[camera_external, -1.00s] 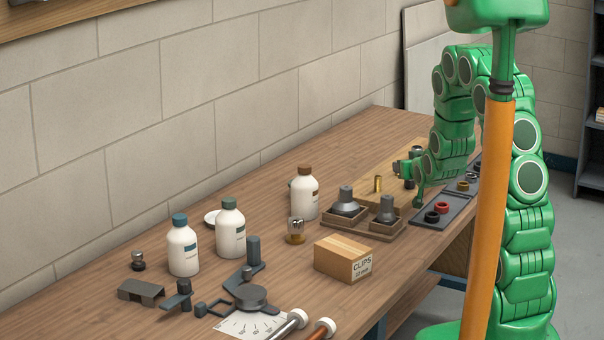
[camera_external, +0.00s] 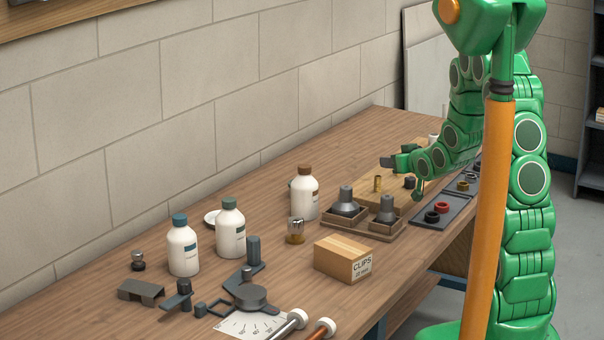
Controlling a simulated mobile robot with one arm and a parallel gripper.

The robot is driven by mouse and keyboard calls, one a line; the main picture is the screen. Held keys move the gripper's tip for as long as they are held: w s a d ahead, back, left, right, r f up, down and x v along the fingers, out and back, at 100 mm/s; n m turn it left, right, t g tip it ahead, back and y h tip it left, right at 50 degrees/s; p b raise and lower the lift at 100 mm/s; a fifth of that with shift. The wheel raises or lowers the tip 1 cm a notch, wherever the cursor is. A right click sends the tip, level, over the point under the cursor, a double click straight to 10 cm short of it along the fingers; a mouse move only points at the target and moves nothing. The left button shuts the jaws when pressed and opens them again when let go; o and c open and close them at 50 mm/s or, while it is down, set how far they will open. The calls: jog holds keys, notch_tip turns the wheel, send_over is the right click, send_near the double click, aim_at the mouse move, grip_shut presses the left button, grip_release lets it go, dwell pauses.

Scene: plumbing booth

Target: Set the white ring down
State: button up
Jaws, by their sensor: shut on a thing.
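My gripper (camera_external: 408,175) is over the wooden board (camera_external: 393,196) at the far right part of the bench, low and beside a brass fitting (camera_external: 377,184). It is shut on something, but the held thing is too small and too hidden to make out. I cannot see a white ring for certain in the jaws. A dark tray (camera_external: 429,224) to the right of the board holds black rings (camera_external: 431,217) and a red ring (camera_external: 442,207), with more small rings farther back.
A box marked CLIPS (camera_external: 344,260), two funnel-shaped parts in wooden holders (camera_external: 346,204) and white bottles (camera_external: 231,229) stand left of my gripper. Tools and dark parts (camera_external: 251,297) crowd the near end. Bare bench lies along the wall.

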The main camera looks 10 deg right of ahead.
jog(key=s+a+n+g+y, duration=0.2)
jog(key=a+n+y, duration=0.2)
jog(key=a, duration=0.1)
jog(key=n+g+y, duration=0.7)
jog(key=n+g, duration=0.5)
jog(key=g, duration=0.1)
send_over(396, 264)
notch_tip(396, 264, down, 5)
jog(key=shift+f, duration=4.15)
jog(key=shift+f, duration=0.15)
jog(key=o, duration=1)
jog(key=shift+r, duration=0.2)
